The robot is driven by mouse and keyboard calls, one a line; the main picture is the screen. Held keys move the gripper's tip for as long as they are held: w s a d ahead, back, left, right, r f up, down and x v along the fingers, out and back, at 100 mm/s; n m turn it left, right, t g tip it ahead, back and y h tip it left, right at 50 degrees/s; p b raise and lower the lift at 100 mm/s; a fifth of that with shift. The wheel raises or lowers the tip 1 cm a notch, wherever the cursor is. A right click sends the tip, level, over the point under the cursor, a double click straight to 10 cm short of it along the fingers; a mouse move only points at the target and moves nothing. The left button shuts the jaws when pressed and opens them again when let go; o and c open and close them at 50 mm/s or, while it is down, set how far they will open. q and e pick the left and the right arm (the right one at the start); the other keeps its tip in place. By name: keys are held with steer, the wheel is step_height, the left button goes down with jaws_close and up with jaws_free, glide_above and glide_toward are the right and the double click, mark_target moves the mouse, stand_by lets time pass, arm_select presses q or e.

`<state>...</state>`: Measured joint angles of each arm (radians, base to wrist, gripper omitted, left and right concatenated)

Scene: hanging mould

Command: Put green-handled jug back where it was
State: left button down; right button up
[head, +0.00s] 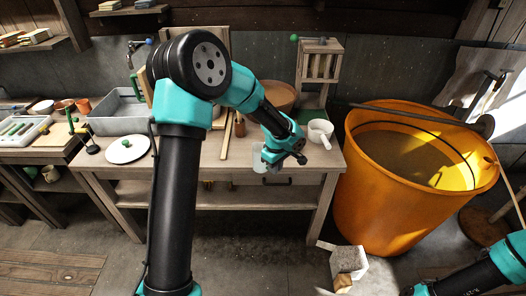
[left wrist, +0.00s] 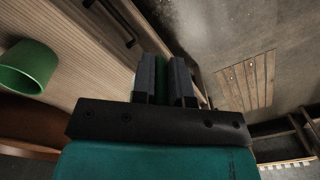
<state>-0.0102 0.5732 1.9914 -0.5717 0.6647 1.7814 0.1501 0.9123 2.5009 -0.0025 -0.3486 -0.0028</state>
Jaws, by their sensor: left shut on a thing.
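My left gripper (head: 284,160) is at the front edge of the workbench, above its drawer. A pale, see-through jug body (head: 259,158) shows just left of it, partly hidden by the gripper. In the left wrist view, the two dark fingers (left wrist: 166,78) are shut on a narrow green strip, the jug's green handle (left wrist: 161,68). The jug's body is hidden in that view. I cannot tell whether the jug touches the bench. Of my right arm, only links show at the bottom right; its gripper is outside the picture.
A white handled cup (head: 320,131) stands right of the gripper on the workbench (head: 195,165). A white disc (head: 127,150) and grey basin (head: 118,115) are left. A big orange tub (head: 385,205) stands right. A green cup (left wrist: 28,68) shows in the left wrist view.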

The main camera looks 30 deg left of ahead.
stand_by(0.3)
arm_select(q)
steer(key=w+a, duration=0.2)
steer(key=w, duration=0.2)
steer(key=w+a+f, duration=0.1)
steer(key=w+a, duration=0.1)
steer(key=w, duration=0.3)
steer(key=w+a, duration=0.3)
steer(key=w, duration=0.1)
steer(key=shift+w+f, duration=0.25)
steer(key=shift+w, duration=0.1)
steer(key=shift+w, duration=0.15)
steer(key=shift+w+a+f, duration=0.15)
steer(key=shift+f, duration=1.65)
steer(key=shift+f, duration=0.1)
steer(key=c, duration=1.1)
jaws_free()
